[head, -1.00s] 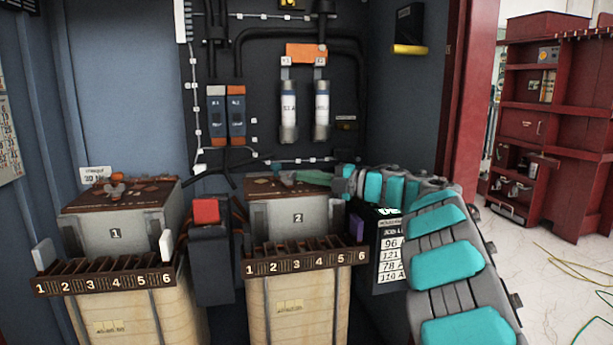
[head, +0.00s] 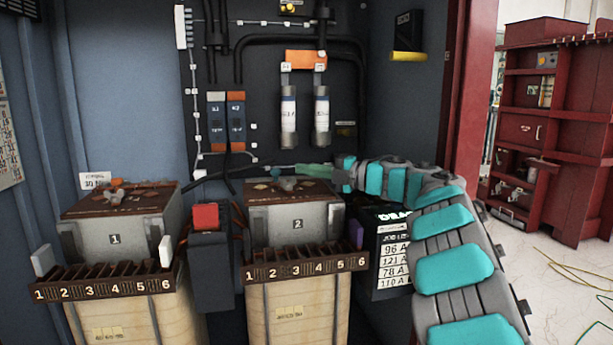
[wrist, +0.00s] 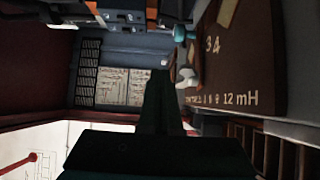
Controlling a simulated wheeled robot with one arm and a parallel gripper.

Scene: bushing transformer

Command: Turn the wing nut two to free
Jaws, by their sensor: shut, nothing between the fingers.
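Wing nut two (head: 287,184) is a small grey nut on the brown top plate of the box (head: 297,224) marked 2. In the wrist view a pale wing nut (wrist: 187,78) stands on the brown plate marked 12 mH, just right of my fingertips. My arm reaches in from the right. My gripper (head: 300,169), dark green, is above the plate, behind and slightly above the nut in the head view. In the wrist view my gripper (wrist: 160,76) has its fingers together and empty, apart from the nut. I cannot tell the nut's exact angle.
A similar box (head: 115,238) marked 1, with its own wing nut (head: 116,196), stands at the left. A red block (head: 206,214) on a dark post sits between the boxes. Black cables and white fuses (head: 322,115) are on the back panel. A label board (head: 393,262) stands right of box 2.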

